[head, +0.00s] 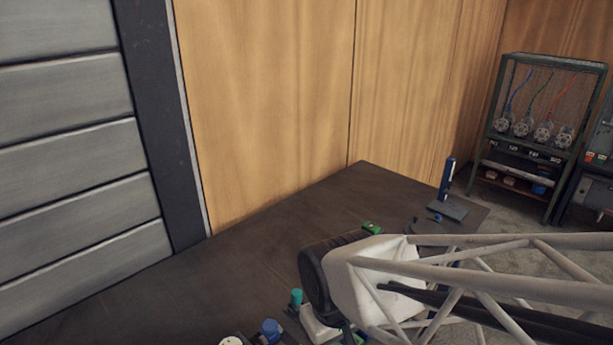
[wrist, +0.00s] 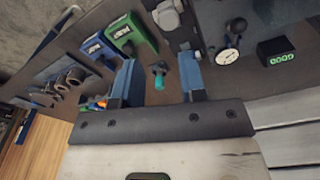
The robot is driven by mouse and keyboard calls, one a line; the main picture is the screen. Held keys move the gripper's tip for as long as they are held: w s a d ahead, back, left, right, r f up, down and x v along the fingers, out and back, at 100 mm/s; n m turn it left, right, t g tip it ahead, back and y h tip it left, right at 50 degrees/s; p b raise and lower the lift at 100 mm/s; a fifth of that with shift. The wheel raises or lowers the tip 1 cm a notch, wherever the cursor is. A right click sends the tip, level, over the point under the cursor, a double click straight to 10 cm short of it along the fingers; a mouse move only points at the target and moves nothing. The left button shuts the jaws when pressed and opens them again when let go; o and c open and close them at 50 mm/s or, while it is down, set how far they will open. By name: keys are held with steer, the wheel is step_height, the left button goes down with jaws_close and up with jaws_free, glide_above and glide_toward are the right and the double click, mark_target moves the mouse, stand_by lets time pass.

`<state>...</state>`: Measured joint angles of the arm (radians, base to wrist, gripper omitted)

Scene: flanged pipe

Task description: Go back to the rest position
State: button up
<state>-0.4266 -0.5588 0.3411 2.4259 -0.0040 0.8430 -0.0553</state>
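My gripper (wrist: 157,68) shows in the wrist view with its two blue fingers apart and nothing held between them. A teal-topped object (wrist: 158,72) shows in the gap between the fingers, seemingly on the table beyond them; a teal cap also shows in the head view (head: 296,297). In the head view my white lattice arm reaches in from the right over the table (head: 250,235), and it hides the gripper fingers. Whether the fingers touch anything cannot be told.
A blue upright stand (head: 448,180) is at the table's far corner. The table's left part is clear.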

steer(key=s+d+r+m, duration=0.1)
steer(key=d+r+m, duration=0.2)
steer(key=d+r, duration=0.2)
steer(key=d+r+m+t, duration=0.1)
steer(key=d+r, duration=0.3)
steer(key=d, duration=0.5)
steer(key=shift+s+d+r+m+t, duration=0.25)
steer(key=shift+s+r+m+t, duration=0.1)
steer(key=shift+m, duration=0.55)
steer(key=shift+o, duration=0.4)
steer(key=shift+h, duration=0.3)
